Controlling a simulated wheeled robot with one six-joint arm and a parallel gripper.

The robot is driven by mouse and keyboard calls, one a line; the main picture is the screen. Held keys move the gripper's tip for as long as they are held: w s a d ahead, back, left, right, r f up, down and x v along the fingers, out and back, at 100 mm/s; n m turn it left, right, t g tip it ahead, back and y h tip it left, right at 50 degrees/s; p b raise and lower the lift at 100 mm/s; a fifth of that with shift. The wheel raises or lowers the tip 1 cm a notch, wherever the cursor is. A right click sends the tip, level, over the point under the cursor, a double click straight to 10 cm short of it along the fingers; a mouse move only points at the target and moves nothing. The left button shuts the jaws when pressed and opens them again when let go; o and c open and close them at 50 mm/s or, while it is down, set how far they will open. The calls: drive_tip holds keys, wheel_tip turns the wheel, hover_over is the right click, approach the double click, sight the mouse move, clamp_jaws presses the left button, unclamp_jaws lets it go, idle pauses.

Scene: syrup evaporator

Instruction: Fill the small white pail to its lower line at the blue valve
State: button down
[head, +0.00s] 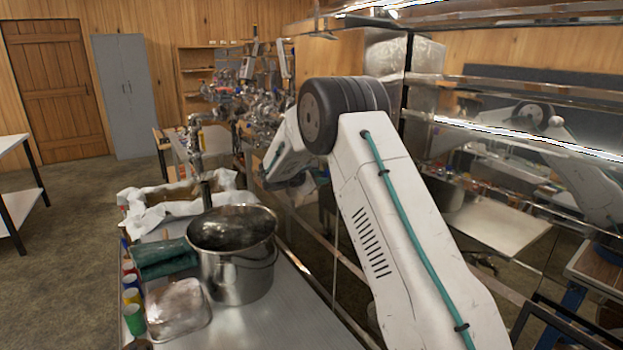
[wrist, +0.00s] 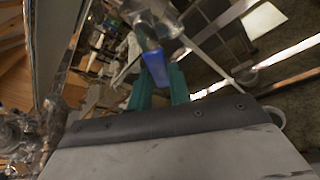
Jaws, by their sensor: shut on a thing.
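In the wrist view, a blue valve handle (wrist: 155,64) hangs below a metal valve body. The two teal fingers of my gripper (wrist: 160,76) are on either side of its lower end and are shut on it. A pale, round rim (wrist: 278,117) shows partly past the right edge of my gripper's body. It may be the small white pail, but its lines and contents cannot be seen. In the head view my white arm reaches away toward the evaporator, and its links hide the gripper, so I cannot make out the blue valve or pail there.
A steel pot (head: 238,274) stands on the metal bench at lower left in the head view. A covered tray (head: 178,309), a rolled green cloth (head: 163,257) and coloured jars (head: 134,319) are beside it. Floor is open at far left.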

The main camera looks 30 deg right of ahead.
drive_tip(key=shift+a, duration=0.1)
drive_tip(key=c, duration=1.3)
unclamp_jaws()
drive_tip(key=shift+v, duration=3.85)
